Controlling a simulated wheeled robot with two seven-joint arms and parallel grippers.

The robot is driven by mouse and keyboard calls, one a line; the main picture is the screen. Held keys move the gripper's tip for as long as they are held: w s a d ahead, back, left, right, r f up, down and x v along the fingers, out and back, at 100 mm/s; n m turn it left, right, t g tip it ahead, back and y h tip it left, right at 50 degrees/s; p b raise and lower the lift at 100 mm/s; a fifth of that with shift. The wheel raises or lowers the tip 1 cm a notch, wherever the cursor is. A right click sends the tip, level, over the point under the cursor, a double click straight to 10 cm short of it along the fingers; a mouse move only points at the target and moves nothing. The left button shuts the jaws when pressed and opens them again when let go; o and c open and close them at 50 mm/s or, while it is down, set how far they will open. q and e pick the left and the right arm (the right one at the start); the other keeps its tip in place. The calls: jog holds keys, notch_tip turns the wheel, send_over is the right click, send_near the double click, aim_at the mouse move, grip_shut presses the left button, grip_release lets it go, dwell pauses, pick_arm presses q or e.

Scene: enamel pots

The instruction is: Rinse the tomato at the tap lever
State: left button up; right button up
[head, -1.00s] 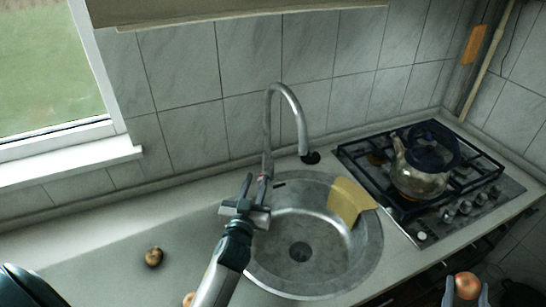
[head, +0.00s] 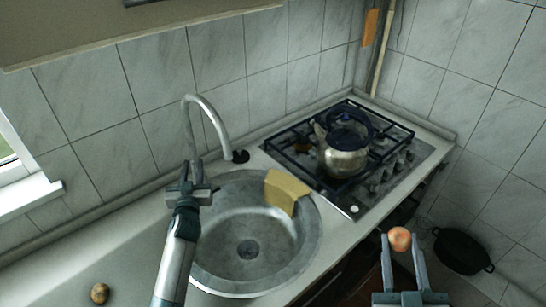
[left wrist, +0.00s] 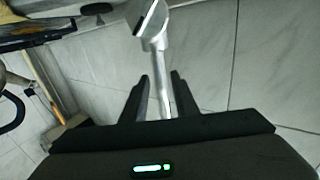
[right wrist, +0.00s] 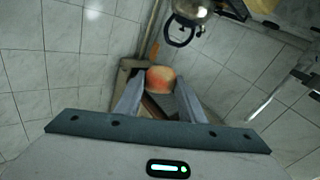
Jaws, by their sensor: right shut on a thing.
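The tomato (head: 400,239), round and orange-red, is held between the fingertips of my right gripper (head: 402,250), in front of the counter's right part. It also shows in the right wrist view (right wrist: 160,78). The curved metal tap (head: 214,118) rises behind the round sink (head: 249,270). My left gripper (head: 191,168) is open at the tap's base. In the left wrist view a metal tap part (left wrist: 158,60) shows between its spread fingers; whether they touch it is unclear. The tap lever is mostly hidden behind the left gripper in the head view.
A yellow cloth (head: 287,190) hangs over the sink's right rim. A kettle (head: 345,158) stands on the gas hob (head: 400,160) to the right. A brown round vegetable (head: 100,293) lies on the left counter. A dark pan (head: 462,250) is low at the right.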

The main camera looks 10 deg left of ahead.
pick_arm(q)
jog(key=shift+w, duration=0.2)
grip_shut()
dwell(1.4)
